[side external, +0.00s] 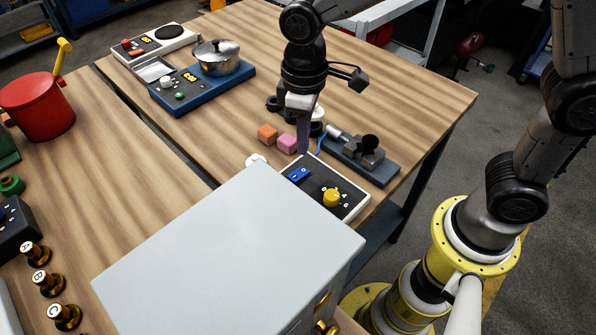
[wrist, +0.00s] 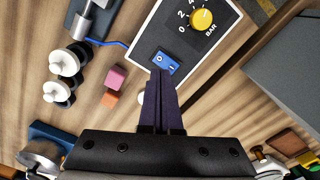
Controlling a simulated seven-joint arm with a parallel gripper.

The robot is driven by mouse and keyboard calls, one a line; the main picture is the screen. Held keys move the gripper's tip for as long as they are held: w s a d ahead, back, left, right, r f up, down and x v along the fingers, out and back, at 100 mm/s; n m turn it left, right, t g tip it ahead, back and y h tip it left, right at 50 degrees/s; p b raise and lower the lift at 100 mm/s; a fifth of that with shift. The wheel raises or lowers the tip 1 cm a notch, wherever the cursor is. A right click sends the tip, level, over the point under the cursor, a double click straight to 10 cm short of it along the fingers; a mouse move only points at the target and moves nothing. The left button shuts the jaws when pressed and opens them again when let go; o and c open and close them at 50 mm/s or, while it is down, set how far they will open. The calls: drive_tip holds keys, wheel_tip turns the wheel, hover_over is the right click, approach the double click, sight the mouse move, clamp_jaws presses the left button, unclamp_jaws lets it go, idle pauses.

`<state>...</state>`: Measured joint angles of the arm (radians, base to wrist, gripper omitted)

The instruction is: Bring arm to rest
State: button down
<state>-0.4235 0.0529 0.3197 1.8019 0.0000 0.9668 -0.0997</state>
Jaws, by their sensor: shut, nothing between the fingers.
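In the wrist view the fingertips (wrist: 160,76) overlap the panel's edge just below the blue rocker switch (wrist: 166,62). Whether they touch the panel I cannot tell. The panel (side external: 318,186) has a white rim, a blue switch (side external: 299,173) and a yellow BAR knob (side external: 332,197); the knob also shows in the wrist view (wrist: 201,19).
An orange cube (side external: 267,135) and a pink cube (side external: 287,143) lie left of my gripper. A small clamp device (side external: 362,158) stands to the right. A large grey box (side external: 230,250) fills the foreground. A pot (side external: 215,58) sits on a blue hotplate (side external: 200,88) farther back.

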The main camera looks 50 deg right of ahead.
drive_tip(key=shift+r, duration=0.7)
drive_tip(key=s+d+r+m+t, duration=0.35)
drive_tip(key=s+d+r, duration=0.25)
drive_tip(key=d+r, duration=0.4)
drive_tip(key=s+d+f+m+t, duration=0.2)
drive_tip(key=s+d, duration=0.2)
drive_tip(key=s, duration=0.6)
drive_tip(key=shift+s+d+f, duration=0.15)
drive_tip(key=shift+d+f, duration=0.2)
drive_tip(key=shift+d, duration=0.05)
drive_tip(key=shift+m, duration=0.25)
idle(1.3)
